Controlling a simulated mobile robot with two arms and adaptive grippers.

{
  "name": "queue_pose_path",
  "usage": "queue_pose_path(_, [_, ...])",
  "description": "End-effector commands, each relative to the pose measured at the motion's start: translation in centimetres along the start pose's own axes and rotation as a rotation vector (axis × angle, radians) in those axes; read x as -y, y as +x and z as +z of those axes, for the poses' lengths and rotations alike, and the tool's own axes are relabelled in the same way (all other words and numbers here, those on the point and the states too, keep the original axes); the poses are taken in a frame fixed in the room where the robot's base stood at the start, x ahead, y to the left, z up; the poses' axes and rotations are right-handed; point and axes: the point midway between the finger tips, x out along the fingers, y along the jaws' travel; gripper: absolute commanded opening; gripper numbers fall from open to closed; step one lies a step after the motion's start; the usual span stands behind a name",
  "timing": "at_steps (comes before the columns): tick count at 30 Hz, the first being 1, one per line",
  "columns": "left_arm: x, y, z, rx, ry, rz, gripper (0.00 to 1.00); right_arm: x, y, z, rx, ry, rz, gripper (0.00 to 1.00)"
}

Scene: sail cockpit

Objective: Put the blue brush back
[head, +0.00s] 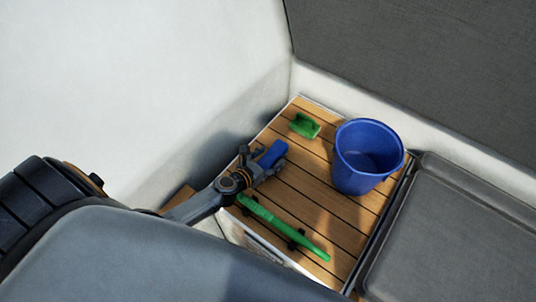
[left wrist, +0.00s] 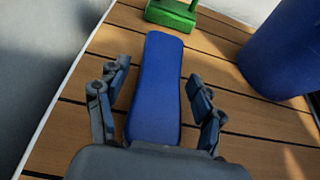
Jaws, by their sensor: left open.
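The blue brush (head: 272,154) is on or just above the slatted wooden surface (head: 318,190), with only its smooth blue top showing and no bristles visible. In the left wrist view the blue brush (left wrist: 155,85) runs away from me between the two spread fingers of my left gripper (left wrist: 158,92). A gap shows on each side, so the fingers are not closed on it. In the head view my left gripper (head: 258,167) is at the near end of the brush. My right gripper is not in view.
A blue bucket (head: 362,170) stands on the slats to the right. A green brush (head: 305,125) lies farther back, and a long green handle (head: 280,225) lies nearer in dark clips. A pale wall (head: 130,80) borders the left and a dark grey cushion (head: 460,220) the right.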

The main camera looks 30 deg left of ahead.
Motion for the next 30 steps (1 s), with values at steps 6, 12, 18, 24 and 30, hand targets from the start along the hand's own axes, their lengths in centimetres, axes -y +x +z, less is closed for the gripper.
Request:
queue_pose_path(6, [0.1, -1.8, 0.3, -0.002, 0.0, -0.001, 0.67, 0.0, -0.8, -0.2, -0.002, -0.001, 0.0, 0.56])
queue_pose_path(12, [0.0, -6.1, 0.2, -0.003, 0.0, -0.001, 0.67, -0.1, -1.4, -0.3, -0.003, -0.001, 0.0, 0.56])
queue_pose_path(18, [0.1, -9.8, 0.2, -0.002, -0.001, -0.001, 0.67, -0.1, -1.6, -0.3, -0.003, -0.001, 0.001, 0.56])
queue_pose_path(24, [0.0, -11.8, 0.2, -0.001, -0.001, -0.001, 0.67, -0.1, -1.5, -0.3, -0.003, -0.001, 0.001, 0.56])
queue_pose_path(30, [0.0, -12.2, 0.3, 0.001, 0.0, 0.0, 0.67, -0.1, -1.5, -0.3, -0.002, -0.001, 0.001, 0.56])
